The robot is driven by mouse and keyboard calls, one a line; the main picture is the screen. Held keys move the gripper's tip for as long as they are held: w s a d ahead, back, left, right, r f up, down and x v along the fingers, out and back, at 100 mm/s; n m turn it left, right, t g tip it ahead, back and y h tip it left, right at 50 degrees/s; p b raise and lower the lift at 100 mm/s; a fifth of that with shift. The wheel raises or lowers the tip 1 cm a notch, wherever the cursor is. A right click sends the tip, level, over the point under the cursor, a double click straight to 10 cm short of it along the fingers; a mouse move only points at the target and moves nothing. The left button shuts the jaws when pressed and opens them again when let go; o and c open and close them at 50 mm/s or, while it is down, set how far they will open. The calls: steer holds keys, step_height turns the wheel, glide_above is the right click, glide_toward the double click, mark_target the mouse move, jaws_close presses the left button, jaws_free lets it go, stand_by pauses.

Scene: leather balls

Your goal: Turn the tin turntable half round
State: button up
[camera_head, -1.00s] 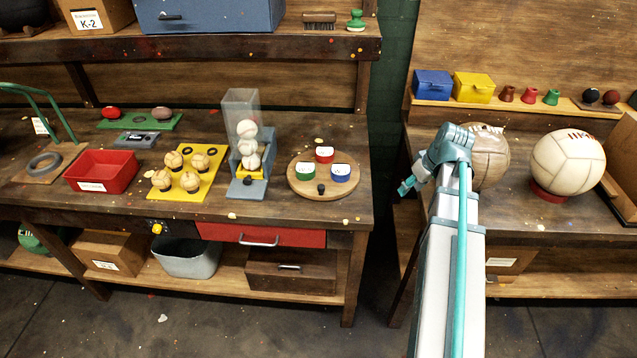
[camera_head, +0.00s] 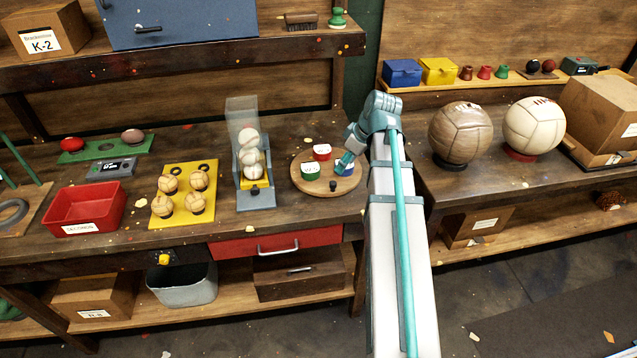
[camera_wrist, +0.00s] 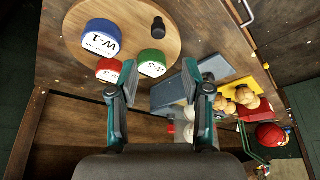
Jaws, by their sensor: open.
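The tin turntable (camera_head: 350,184) is a round wooden disc on the left bench. It carries a red tin (camera_head: 322,151), a green tin (camera_head: 311,171), a blue tin (camera_head: 345,168) and a black knob (camera_head: 333,185). The knob stands at the disc's front edge. My gripper (camera_wrist: 160,78) is open and empty, with its two fingers apart. In the head view it is over the disc's right side and partly hides the blue tin. In the wrist view the disc (camera_wrist: 130,28) and the knob (camera_wrist: 158,24) lie beyond the fingertips.
A clear-topped dispenser with balls (camera_head: 250,150) stands just left of the turntable. Left of it are a yellow board with several small balls (camera_head: 205,215) and a red bin (camera_head: 84,205). Two large balls (camera_head: 460,132) are on the right bench. The bench in front of the turntable is clear.

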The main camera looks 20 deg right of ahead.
mark_target(333, 183)
steer(key=shift+p+x, duration=1.3)
steer(key=shift+x, duration=4)
steer(key=shift+s+d+f, duration=0.1)
steer(key=shift+d, duration=0.1)
jaws_close()
